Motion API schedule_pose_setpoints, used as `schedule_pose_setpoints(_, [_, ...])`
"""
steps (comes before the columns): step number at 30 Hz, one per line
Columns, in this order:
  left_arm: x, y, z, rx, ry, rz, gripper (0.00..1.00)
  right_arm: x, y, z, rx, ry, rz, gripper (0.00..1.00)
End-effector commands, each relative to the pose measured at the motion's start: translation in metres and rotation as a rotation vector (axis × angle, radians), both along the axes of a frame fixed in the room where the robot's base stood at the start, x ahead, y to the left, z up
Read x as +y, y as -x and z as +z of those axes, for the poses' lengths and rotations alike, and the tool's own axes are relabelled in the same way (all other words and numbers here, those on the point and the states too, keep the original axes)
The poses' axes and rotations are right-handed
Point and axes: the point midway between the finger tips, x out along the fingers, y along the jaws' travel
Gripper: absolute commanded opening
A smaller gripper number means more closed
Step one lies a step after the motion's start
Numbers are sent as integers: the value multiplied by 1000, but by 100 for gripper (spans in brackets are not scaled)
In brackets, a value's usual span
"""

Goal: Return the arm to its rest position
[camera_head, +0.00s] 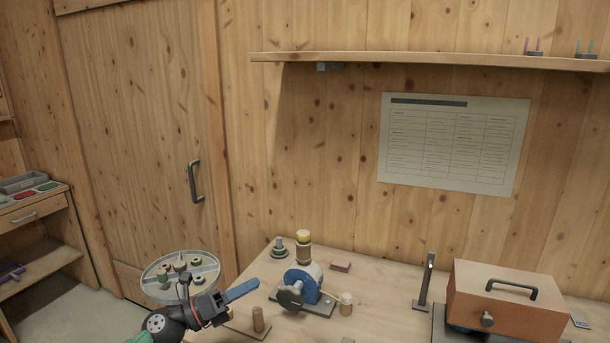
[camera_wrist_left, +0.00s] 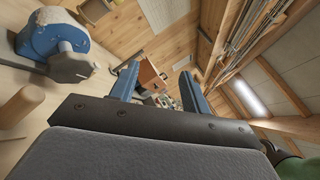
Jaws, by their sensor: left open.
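My left gripper (camera_head: 243,291) is in the lower left of the head view, above the table's left end and in front of the round tray. Its blue fingers show nothing held. In the left wrist view its two fingers (camera_wrist_left: 157,82) stand apart with an empty gap. My right arm and gripper are in neither view. A blue device with a dark knob (camera_head: 312,280) stands on a plate to the right of the gripper, apart from it. It also shows at the upper left of the left wrist view (camera_wrist_left: 45,32).
A wooden peg (camera_head: 258,318) stands on a board just below the gripper. A round divided tray (camera_head: 211,266) with small parts lies behind my left arm. An orange-brown box with a handle (camera_head: 520,310) and a dark post (camera_head: 426,280) stand right. A shelf (camera_head: 420,60) hangs above.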

Motion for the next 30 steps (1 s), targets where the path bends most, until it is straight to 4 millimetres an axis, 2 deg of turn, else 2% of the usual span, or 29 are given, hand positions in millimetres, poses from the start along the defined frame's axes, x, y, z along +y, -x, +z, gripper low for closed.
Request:
schedule_pose_setpoints(5, [16, 3, -3, 227, 359, 183, 47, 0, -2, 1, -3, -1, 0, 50])
schedule_pose_setpoints(8, [33, 5, -16, 371, 543, 295, 47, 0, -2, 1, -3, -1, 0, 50])
schedule_pose_setpoints(11, [52, 10, -38, 526, 716, 413, 47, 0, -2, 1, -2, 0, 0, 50])
schedule_pose_setpoints(17, [89, 38, -106, 863, 1023, 666, 47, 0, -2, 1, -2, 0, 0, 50])
schedule_pose_setpoints(20, [102, 63, -148, 1042, 1155, 803, 47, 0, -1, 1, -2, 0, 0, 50])
schedule_pose_setpoints(24, [111, 114, -206, 1301, 1307, 1004, 47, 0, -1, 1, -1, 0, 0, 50])
schedule_pose_setpoints(27, [112, 156, -243, 1480, 1388, 1149, 47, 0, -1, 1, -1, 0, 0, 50])
schedule_pose_setpoints(30, [109, 193, -267, 1620, 1434, 1264, 47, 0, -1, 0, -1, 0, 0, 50])
